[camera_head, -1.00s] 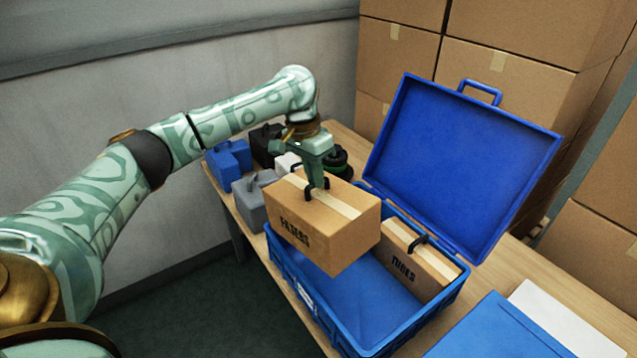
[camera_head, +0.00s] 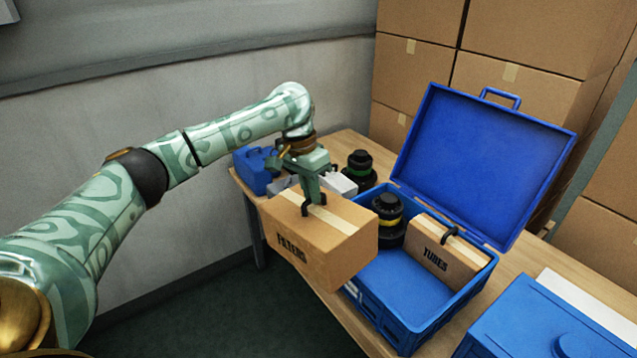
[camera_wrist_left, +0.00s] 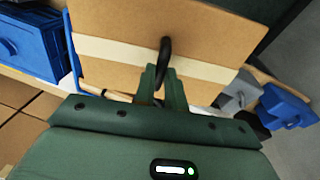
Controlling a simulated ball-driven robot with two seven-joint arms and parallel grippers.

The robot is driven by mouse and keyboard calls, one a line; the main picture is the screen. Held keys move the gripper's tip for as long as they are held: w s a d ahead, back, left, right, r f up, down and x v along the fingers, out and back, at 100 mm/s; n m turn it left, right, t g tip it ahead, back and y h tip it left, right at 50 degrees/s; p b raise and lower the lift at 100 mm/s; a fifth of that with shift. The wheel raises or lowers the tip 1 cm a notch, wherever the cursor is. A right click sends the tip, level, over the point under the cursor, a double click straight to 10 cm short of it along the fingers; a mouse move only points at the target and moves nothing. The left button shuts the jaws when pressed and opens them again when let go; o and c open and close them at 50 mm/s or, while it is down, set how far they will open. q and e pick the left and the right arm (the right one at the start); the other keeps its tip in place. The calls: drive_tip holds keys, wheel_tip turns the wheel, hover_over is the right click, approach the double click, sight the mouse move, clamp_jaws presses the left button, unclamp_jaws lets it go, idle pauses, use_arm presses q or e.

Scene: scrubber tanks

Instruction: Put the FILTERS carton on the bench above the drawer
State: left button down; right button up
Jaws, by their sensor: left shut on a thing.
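The FILTERS carton (camera_head: 318,248) is a brown box with a pale tape strip and a black handle on top. My left gripper (camera_head: 313,200) is shut on that handle and holds the carton up at the front left of the open blue case. In the left wrist view, the fingers (camera_wrist_left: 163,88) close on the handle, and the carton (camera_wrist_left: 120,70) fills the upper middle. The bench (camera_head: 348,143) is wood-topped and partly hidden by the carton and arm. I cannot make out a drawer. My right gripper is not in view.
A green-banded canister (camera_head: 358,166) and a blue block (camera_head: 256,168) stand behind. A blue lidded box (camera_head: 545,325) is at lower right.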

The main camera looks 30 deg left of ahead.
use_arm(q)
drive_tip(key=shift+s, duration=0.5)
drive_tip(key=shift+s+d+f, duration=0.3)
drive_tip(key=shift+d+f, duration=0.2)
drive_tip(key=shift+f, duration=0.05)
drive_tip(key=s+d+f+n, duration=0.1)
drive_tip(key=s+d+f, duration=0.5)
drive_tip(key=s, duration=0.4)
drive_tip(key=s+d+f+n, duration=0.1)
drive_tip(key=s+d+f, duration=0.5)
drive_tip(key=s, duration=0.5)
wheel_tip(320, 180, down, 2)
drive_tip(key=shift+s+d+f+n+t, duration=0.2)
drive_tip(key=shift+s+d+n+t, duration=0.1)
drive_tip(key=shift+n, duration=0.1)
drive_tip(key=shift+d, duration=0.35)
drive_tip(key=shift+a, duration=0.1)
